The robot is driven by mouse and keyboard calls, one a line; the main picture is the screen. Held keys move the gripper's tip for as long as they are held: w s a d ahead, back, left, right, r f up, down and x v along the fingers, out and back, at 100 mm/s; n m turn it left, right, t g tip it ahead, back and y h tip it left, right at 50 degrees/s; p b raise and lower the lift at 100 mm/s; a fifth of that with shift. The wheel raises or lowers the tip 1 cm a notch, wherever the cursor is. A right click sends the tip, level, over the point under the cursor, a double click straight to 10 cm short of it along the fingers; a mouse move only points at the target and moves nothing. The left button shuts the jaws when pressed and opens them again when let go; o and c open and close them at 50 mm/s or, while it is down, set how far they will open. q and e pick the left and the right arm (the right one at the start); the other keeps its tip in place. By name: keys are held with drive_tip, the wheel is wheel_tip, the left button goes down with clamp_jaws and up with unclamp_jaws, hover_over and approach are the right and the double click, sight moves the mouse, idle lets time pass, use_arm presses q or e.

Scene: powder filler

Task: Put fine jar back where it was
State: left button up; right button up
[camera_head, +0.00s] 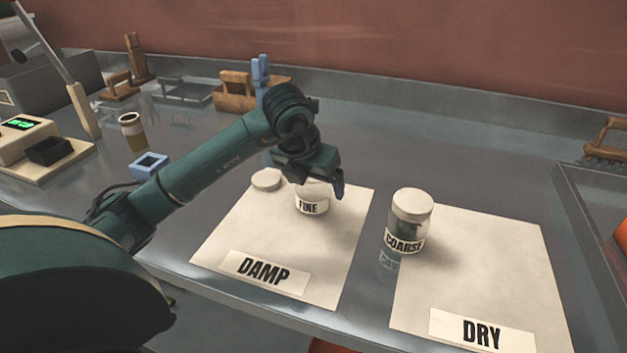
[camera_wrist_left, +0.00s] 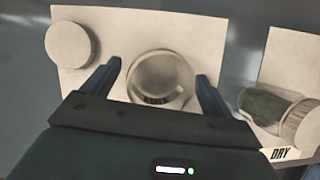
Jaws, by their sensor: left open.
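The fine jar (camera_head: 312,199) is a clear glass jar labelled FINE, standing upright on the DAMP sheet (camera_head: 341,272). In the left wrist view the fine jar (camera_wrist_left: 161,79) is seen from above with no lid on it. A round white lid (camera_head: 267,179) lies on the same sheet to the left of the jar. My left gripper (camera_head: 318,186) is over the jar. In the left wrist view its fingers (camera_wrist_left: 160,80) are apart, one on each side of the jar, with a gap visible. My right gripper is not in view.
The lidded COARSE jar (camera_head: 410,219) stands at the left edge of the DRY sheet (camera_head: 490,270). A grey tray (camera_head: 592,215) borders the right.

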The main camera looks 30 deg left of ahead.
use_arm(q)
drive_tip(key=v, duration=1.2)
drive_tip(key=shift+f, duration=0.1)
